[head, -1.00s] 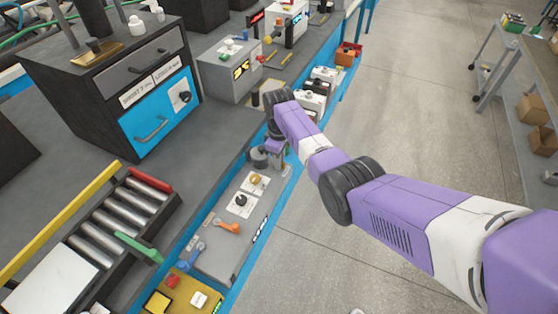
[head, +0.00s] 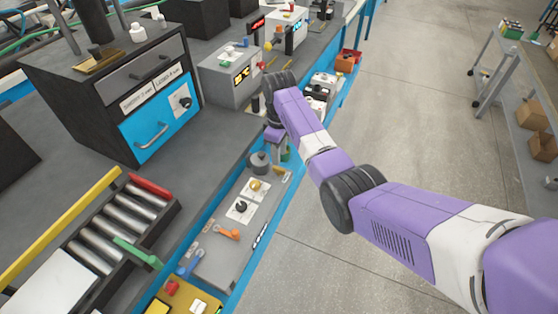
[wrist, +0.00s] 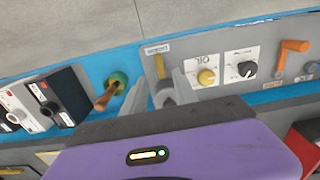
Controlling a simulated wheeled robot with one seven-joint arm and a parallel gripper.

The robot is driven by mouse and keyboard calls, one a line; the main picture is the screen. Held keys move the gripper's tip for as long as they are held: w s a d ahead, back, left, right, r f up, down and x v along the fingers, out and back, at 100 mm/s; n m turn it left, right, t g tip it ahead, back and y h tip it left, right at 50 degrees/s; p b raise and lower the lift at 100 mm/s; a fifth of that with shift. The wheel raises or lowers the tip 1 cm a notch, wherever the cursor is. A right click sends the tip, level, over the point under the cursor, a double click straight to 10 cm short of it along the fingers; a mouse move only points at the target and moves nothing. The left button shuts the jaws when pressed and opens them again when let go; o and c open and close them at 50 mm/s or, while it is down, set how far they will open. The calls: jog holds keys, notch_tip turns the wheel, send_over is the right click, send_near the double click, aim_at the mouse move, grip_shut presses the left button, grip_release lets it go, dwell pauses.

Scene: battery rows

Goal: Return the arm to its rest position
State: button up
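My purple arm reaches across the head view from the lower right to the bench edge. My gripper (head: 275,150) is at its far end, over the front panel, mostly hidden behind the wrist. In the wrist view my gripper (wrist: 158,92) shows two grey fingers apart, with nothing held between them.
A green knob with an orange handle (wrist: 117,80) is beside the fingers. A black cabinet (head: 92,100) and roller tray (head: 118,222) stand left.

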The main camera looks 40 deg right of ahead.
jog(key=shift+r, duration=0.4)
jog(key=w+r+m+t+h, duration=0.3)
jog(key=w+r+t, duration=0.1)
jog(key=w+t, duration=0.55)
jog(key=s+a+r+m+t, duration=0.1)
jog(key=s+a+m+t, duration=0.35)
jog(key=s+a, duration=1.05)
jog(key=s+a+r+n+y, duration=0.1)
jog(key=s+a+r, duration=0.1)
jog(key=s, duration=0.9)
jog(key=s+a+r+n+y+b, duration=0.1)
jog(key=s+a, duration=0.3)
jog(key=s, duration=0.8)
jog(key=s+a+r+n+y, duration=0.1)
jog(key=s+a+r, duration=0.2)
jog(key=s, duration=0.9)
jog(key=shift+s+a+r+t, duration=0.15)
jog(key=shift+a+r+t, duration=0.25)
jog(key=shift+a, duration=0.1)
